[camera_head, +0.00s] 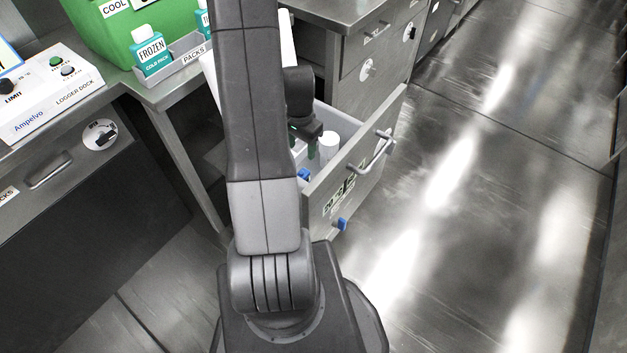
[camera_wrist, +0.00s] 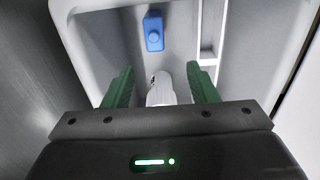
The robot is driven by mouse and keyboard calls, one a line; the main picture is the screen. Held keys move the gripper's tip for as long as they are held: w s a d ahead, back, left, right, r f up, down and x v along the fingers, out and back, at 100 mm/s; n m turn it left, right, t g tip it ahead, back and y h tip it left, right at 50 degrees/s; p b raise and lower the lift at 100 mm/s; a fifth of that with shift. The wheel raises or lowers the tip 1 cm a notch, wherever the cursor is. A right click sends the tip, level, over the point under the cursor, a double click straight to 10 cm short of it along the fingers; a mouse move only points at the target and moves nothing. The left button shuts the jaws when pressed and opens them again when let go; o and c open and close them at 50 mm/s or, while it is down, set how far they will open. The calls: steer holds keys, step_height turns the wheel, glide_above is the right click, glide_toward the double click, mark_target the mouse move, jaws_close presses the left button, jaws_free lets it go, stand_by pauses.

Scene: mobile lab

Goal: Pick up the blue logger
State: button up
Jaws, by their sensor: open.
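The blue logger (camera_wrist: 154,31), a small blue block with a round knob on its face, lies in the open drawer. It is at the top of the wrist view. A small blue patch (camera_head: 303,174) inside the drawer in the head view seems to be the same thing, partly hidden. My gripper (camera_wrist: 160,68) has two green fingers, spread apart and empty, over the drawer. The logger lies beyond the fingertips, not between them. In the head view my gripper (camera_head: 302,135) is mostly hidden by my arm.
A white cylinder (camera_wrist: 161,91) stands in the drawer, seen between my fingers; its white top (camera_head: 329,139) also shows in the head view. A white divider (camera_wrist: 208,55) is right of the logger. The drawer front (camera_head: 365,180) has a handle and a blue piece (camera_head: 342,224). Open floor lies right.

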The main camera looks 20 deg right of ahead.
mark_target(303, 171)
step_height(303, 171, down, 8)
steer(key=shift+s+r+b, duration=0.1)
steer(key=shift+s+b, duration=0.05)
steer(key=shift+b, duration=0.4)
steer(key=shift+s+f+b, duration=0.25)
steer(key=shift+f, duration=1.1)
steer(key=shift+s+f+b, duration=0.2)
steer(key=shift+f+b, duration=0.05)
steer(key=shift+f, duration=1.1)
steer(key=c, duration=1.1)
steer(key=shift+r, duration=0.1)
